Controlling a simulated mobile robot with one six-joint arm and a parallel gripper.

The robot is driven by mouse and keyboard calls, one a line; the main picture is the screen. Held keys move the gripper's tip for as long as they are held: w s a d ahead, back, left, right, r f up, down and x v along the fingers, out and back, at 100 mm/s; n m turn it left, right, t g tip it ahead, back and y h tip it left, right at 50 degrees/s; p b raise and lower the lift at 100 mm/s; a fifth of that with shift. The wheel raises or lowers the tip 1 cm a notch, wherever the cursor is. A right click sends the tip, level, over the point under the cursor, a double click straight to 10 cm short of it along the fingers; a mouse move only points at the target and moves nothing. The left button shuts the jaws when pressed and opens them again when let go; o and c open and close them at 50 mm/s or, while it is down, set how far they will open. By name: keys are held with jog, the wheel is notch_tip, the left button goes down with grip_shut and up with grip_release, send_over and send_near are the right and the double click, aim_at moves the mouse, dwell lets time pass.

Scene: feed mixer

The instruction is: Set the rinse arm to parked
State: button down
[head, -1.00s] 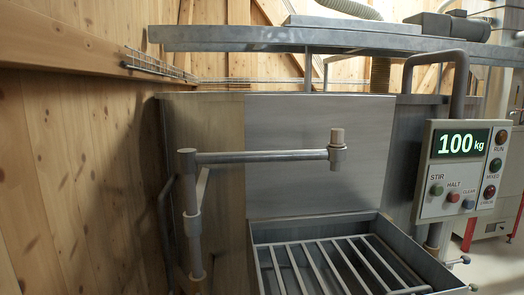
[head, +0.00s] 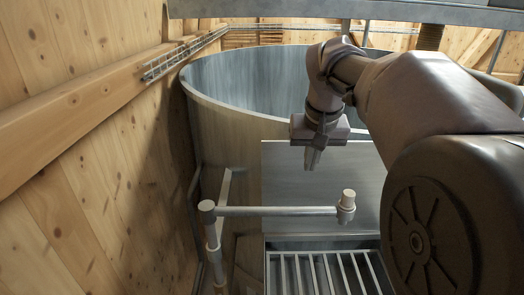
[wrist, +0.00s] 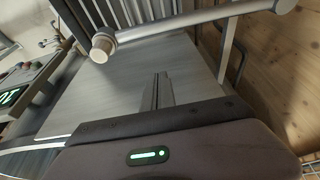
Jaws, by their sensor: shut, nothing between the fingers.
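The rinse arm (head: 275,211) is a pale horizontal tube on a vertical post (head: 212,245) at the left of the mixer. It reaches rightward across the front panel, and its free end carries an upright knob (head: 347,203) with a light cap. In the wrist view the rinse arm (wrist: 190,19) crosses the top, with its capped knob (wrist: 103,44) at left. My gripper (head: 312,160) is shut and empty, pointing down above the tube and left of the knob. In the wrist view my gripper's fingers (wrist: 162,80) show a clear gap from the tube.
The grey mixer tub (head: 235,115) stands behind, with a flat panel (head: 330,185) in front. A barred grate (head: 320,275) lies below the tube's end. A wooden wall (head: 90,170) closes the left side. The control panel (wrist: 22,90) shows in the wrist view.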

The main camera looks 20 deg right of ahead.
notch_tip(320, 180, down, 10)
jog(key=shift+s+a+f+b, duration=0.15)
jog(key=shift+s+a+b, duration=0.15)
jog(key=shift+b, duration=0.15)
dwell(0.6)
jog(key=shift+s, duration=0.3)
